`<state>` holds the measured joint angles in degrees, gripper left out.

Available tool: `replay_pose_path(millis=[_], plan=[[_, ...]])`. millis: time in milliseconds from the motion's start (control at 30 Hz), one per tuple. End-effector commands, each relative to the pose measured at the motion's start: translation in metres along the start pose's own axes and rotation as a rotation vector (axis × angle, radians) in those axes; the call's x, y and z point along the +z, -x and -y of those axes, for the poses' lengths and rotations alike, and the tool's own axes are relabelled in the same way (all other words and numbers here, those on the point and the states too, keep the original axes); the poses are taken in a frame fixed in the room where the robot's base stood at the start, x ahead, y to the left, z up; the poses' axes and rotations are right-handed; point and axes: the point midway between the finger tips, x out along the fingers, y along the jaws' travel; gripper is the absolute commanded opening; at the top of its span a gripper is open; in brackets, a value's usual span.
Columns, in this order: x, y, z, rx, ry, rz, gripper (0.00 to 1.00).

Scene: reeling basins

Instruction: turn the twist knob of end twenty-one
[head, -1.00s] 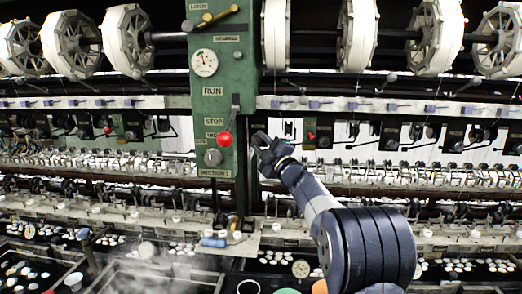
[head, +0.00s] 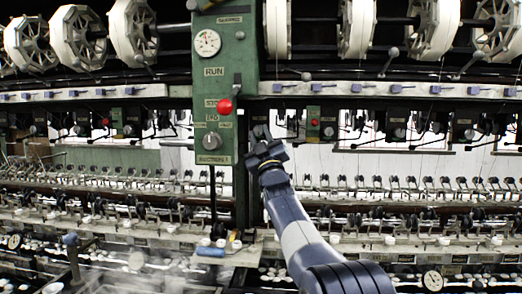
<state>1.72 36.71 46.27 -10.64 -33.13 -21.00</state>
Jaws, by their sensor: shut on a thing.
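My gripper (head: 261,132) is just right of the green control panel (head: 222,95), at the row of dark fittings on the reeling machine. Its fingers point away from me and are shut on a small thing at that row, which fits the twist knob. The knob itself is hidden by the fingers and the wrist, and no end number can be read there.
The panel carries a red-balled lever (head: 225,105), a grey selector knob (head: 212,141) and a gauge (head: 208,42), close left of my gripper. White reels (head: 362,28) hang above. Steaming basins and a ledge (head: 390,243) lie below.

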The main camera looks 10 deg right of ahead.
Motion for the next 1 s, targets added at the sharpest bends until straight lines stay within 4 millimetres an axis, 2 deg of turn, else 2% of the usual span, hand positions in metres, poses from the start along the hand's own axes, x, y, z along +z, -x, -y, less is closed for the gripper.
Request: replay_pose_path(millis=[800,833,1000], plan=[[0.0020,0.0002,0.0030,0.068,-0.071,0.005,0.06],[0.0020,0.0002,0.0029,0.068,-0.071,0.005,0.31],[0.0013,0.0000,0.0025,0.069,-0.070,0.003,0.45]])
